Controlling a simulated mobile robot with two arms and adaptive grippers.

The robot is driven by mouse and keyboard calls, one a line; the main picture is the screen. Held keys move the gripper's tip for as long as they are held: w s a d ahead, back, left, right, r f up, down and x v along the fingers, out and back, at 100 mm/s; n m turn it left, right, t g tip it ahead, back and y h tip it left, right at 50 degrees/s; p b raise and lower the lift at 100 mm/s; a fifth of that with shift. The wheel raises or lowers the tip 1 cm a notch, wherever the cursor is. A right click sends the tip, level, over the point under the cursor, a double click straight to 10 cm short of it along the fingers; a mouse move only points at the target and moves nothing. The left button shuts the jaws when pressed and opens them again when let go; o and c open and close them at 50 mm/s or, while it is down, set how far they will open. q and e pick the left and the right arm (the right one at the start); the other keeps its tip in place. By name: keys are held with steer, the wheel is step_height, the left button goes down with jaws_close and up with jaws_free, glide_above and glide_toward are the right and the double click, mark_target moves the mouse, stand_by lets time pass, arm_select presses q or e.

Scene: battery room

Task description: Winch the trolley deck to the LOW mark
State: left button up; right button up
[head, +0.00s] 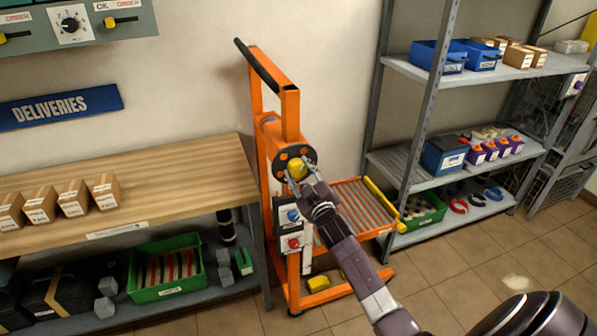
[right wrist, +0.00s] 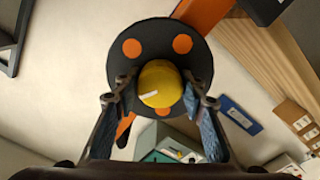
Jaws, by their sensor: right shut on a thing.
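An orange trolley (head: 292,112) stands against the wall between the workbench and the shelving. Its roller deck (head: 362,212) sticks out to the right at about the height of the lower shelves. On its mast is a dark round winch disc with orange dots, which also shows in the right wrist view (right wrist: 122,62). A yellow winch knob (right wrist: 160,84) stands out from the disc. My right gripper (head: 300,178) is shut on this knob, with one finger on each side of it. No LOW mark can be read. My left gripper is not in view.
A wooden workbench (head: 150,178) with small cardboard boxes stands left of the trolley, a green crate (head: 165,290) below it. Metal shelving (head: 480,75) with blue bins and a battery stands close on the right.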

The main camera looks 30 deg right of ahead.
steer(key=shift+n, duration=1.1)
steer(key=o, duration=1.2)
steer(key=shift+c, duration=0.2)
steer(key=v, duration=1.2)
